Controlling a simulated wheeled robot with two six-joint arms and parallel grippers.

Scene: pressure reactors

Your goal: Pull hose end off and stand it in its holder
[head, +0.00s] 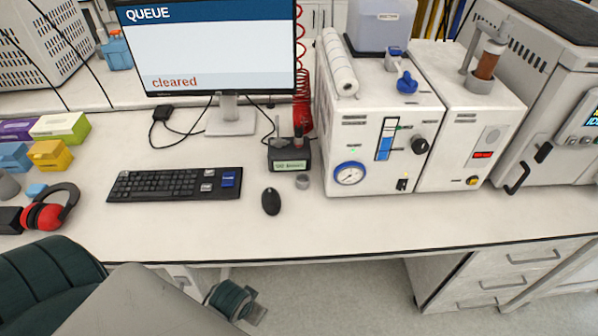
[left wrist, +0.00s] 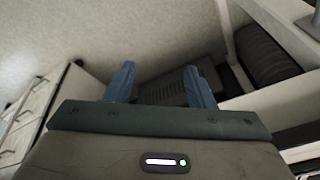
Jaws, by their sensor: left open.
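A red coiled hose (head: 302,75) hangs beside the monitor's right edge, and its lower coils reach the bench by the white reactor unit. A small black box with a pale green label (head: 289,158) stands in front of it. A dark upright piece (head: 298,138) with a reddish top rises from or behind this box; I cannot tell whether it is the hose end. My left gripper (head: 250,304) is low in front of the bench edge, away from the hose. In the left wrist view its two blue fingers (left wrist: 160,84) are apart with nothing between them. My right gripper is not in view.
The monitor (head: 210,45) reads "QUEUE cleared". White reactor units (head: 385,140) fill the right. Red ear defenders (head: 48,212) are at left. The front bench strip is clear.

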